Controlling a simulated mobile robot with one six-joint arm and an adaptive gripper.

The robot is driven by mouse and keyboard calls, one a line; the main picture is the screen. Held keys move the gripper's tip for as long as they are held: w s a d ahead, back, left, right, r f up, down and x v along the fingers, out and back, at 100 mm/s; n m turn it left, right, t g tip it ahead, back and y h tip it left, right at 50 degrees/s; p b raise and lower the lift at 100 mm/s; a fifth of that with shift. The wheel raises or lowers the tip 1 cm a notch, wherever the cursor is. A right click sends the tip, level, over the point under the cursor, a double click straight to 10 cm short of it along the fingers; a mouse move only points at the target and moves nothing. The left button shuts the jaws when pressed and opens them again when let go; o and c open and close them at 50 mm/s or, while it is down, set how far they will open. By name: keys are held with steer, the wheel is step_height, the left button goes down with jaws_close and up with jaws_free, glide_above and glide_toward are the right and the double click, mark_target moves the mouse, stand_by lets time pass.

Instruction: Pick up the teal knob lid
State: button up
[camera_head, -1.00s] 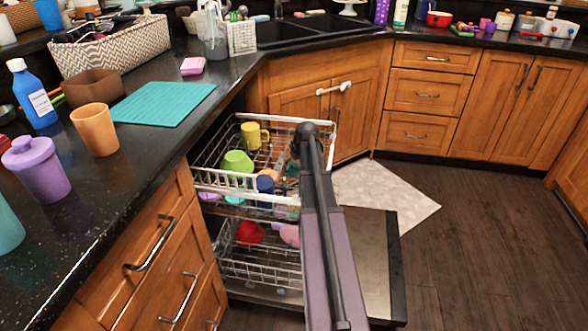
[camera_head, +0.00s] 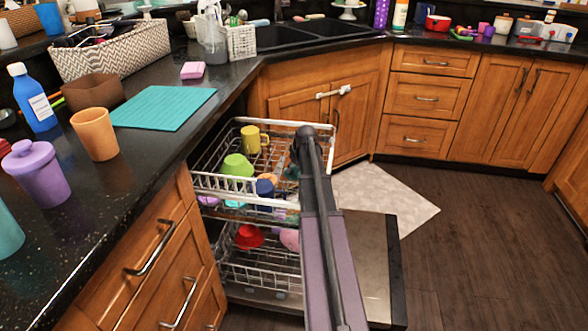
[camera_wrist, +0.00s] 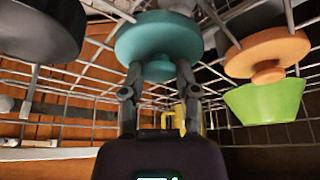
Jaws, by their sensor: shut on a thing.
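The teal knob lid (camera_wrist: 157,38) is at the top centre of the wrist view, with its round disc and smaller knob visible. My gripper (camera_wrist: 160,70) is shut on its knob, one finger on each side. In the head view a bit of teal (camera_head: 291,172) shows beside my arm in the upper dishwasher rack (camera_head: 208,182). My arm hides the gripper there. I cannot tell whether the lid still touches the rack wires.
In the wrist view an orange knob lid (camera_wrist: 268,50) and a green bowl (camera_wrist: 264,102) are close on the right, and a dark round item (camera_wrist: 40,35) is on the left. A yellow mug (camera_head: 250,138) stands in the rack. Rack wires surround the gripper.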

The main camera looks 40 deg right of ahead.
step_height(320, 180, up, 10)
steer(key=p, duration=0.9)
steer(key=shift+p, duration=0.4)
stand_by(0.4)
step_height(320, 180, up, 41)
steer(key=p, duration=4.1)
glide_above(294, 168)
steer(key=shift+d, duration=0.1)
